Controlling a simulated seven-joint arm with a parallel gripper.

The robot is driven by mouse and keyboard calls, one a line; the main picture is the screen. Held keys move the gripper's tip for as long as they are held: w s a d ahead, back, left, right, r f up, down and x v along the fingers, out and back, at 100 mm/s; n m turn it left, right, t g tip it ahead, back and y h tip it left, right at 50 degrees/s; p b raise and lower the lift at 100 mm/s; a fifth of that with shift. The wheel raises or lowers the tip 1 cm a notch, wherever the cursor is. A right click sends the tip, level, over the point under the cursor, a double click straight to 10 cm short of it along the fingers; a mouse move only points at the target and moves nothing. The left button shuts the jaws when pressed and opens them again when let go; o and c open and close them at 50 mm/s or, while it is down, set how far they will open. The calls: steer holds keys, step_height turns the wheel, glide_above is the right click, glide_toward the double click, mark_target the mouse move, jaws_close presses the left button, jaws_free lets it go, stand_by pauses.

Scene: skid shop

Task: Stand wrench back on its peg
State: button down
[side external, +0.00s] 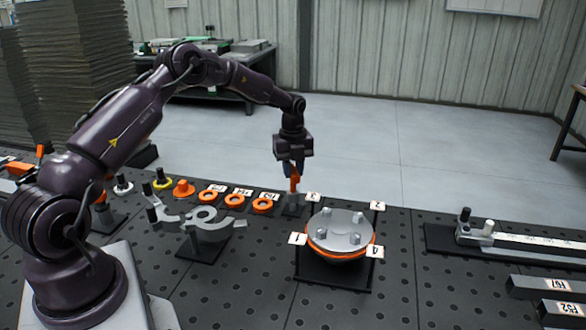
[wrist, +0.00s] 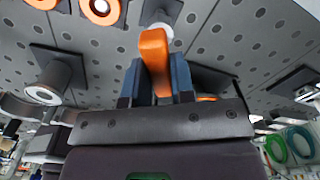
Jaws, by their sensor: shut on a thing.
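My gripper (side external: 293,168) points down and is shut on the orange wrench (side external: 294,184). In the wrist view the orange wrench (wrist: 155,50) sits between the two blue fingers of my gripper (wrist: 157,68). Directly below it is a grey upright post (side external: 292,199) on a small dark base, left of the round flange. Whether the wrench touches or sits on this post cannot be told. In the wrist view a pale round end (wrist: 160,31) shows just beyond the wrench. The wrench's lower end is hard to make out.
The round flange (side external: 340,221) with several bolts and an orange rim stands right of the post, with number tags around it. Orange rings (side external: 235,200) lie to the left, behind a grey forked bracket (side external: 203,222). A rail fixture (side external: 520,243) lies at right.

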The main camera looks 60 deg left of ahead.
steer(key=shift+f, duration=1.4)
steer(key=c, duration=0.6)
jaws_free()
steer(key=shift+c, duration=0.2)
steer(key=shift+r, duration=0.1)
steer(key=shift+r, duration=3.4)
